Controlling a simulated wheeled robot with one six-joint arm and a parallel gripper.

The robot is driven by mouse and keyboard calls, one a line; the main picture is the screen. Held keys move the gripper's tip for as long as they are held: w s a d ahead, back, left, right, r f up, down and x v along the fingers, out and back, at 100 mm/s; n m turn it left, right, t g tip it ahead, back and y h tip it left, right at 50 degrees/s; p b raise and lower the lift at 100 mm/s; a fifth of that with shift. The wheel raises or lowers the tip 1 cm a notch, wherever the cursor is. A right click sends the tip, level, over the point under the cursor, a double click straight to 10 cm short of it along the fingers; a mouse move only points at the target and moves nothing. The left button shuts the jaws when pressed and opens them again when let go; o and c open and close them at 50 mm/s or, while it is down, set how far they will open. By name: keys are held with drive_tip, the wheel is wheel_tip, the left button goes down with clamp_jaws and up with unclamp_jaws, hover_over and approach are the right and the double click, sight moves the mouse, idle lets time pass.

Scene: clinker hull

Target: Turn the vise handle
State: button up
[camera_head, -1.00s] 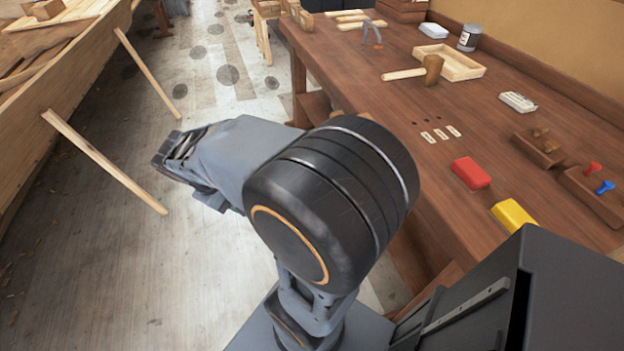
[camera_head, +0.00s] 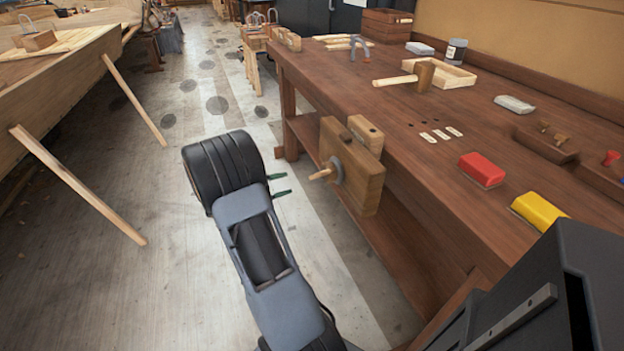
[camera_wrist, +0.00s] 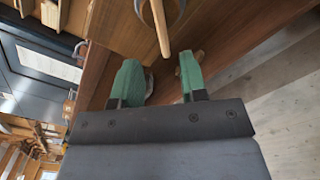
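The vise (camera_head: 368,185) is a wooden block on the left end of the workbench. Its handle (camera_head: 322,173) is a short light wooden bar sticking out from a round grey hub (camera_head: 338,168). My gripper (camera_head: 284,184) has two green fingers and is open and empty, to the left of the handle with a gap between them. In the wrist view the handle (camera_wrist: 161,28) points down toward the space between my spread fingertips (camera_wrist: 159,62).
The workbench (camera_head: 400,120) carries a mallet (camera_head: 408,77), a wooden tray (camera_head: 455,75), a red block (camera_head: 482,169) and a yellow block (camera_head: 538,210). At the left is a wooden hull (camera_head: 60,85) with slanted props (camera_head: 78,185). The floor between is clear.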

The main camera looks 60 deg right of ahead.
sight(314, 176)
drive_tip(key=x, duration=0.9)
drive_tip(key=shift+b, duration=0.3)
clamp_jaws()
